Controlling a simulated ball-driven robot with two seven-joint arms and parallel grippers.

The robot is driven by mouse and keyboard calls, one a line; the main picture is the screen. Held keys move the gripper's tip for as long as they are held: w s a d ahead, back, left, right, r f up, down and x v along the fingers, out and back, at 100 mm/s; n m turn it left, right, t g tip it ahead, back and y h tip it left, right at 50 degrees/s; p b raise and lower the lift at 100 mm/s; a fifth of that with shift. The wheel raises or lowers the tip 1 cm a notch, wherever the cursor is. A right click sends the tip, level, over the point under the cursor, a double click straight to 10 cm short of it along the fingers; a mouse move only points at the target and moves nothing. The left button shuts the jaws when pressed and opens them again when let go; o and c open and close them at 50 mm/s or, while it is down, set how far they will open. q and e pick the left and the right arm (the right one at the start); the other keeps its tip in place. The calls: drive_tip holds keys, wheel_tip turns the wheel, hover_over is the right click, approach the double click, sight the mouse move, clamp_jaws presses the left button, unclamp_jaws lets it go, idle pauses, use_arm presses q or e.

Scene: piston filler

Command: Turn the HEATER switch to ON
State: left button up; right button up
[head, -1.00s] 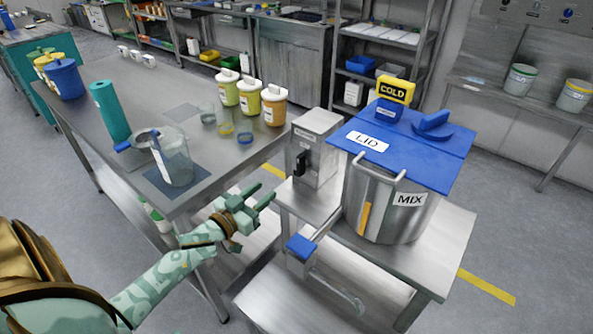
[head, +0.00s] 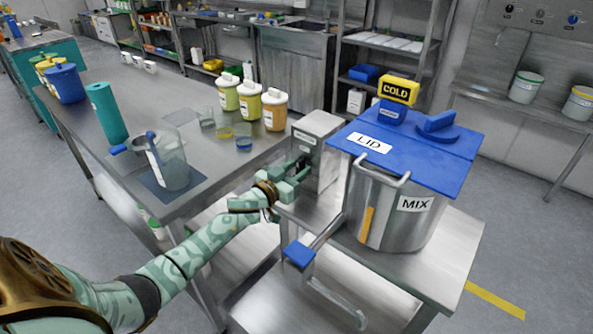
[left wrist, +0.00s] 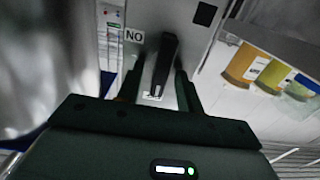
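The heater box (head: 318,153) is a steel box beside the mixing pot in the head view. Its black switch lever (left wrist: 162,66) shows in the left wrist view, standing nearly upright there. A white label reading "NO" (left wrist: 134,36), which is ON upside down, sits left of the lever's upper end. A second label (left wrist: 153,96) lies at its lower end, too covered to read. My left gripper (head: 297,178) is at the box's front face. In the wrist view its open fingers (left wrist: 158,92) lie either side of the lever, with narrow gaps. My right gripper is out of view.
The steel pot (head: 390,215) with a blue lid (head: 400,145) marked LID stands right of the box. A blue-ended handle (head: 299,255) sticks out in front. A clear jug (head: 168,165) and several lidded jars stand on the left table (head: 110,160).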

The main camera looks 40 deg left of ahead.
use_arm(q)
clamp_jaws()
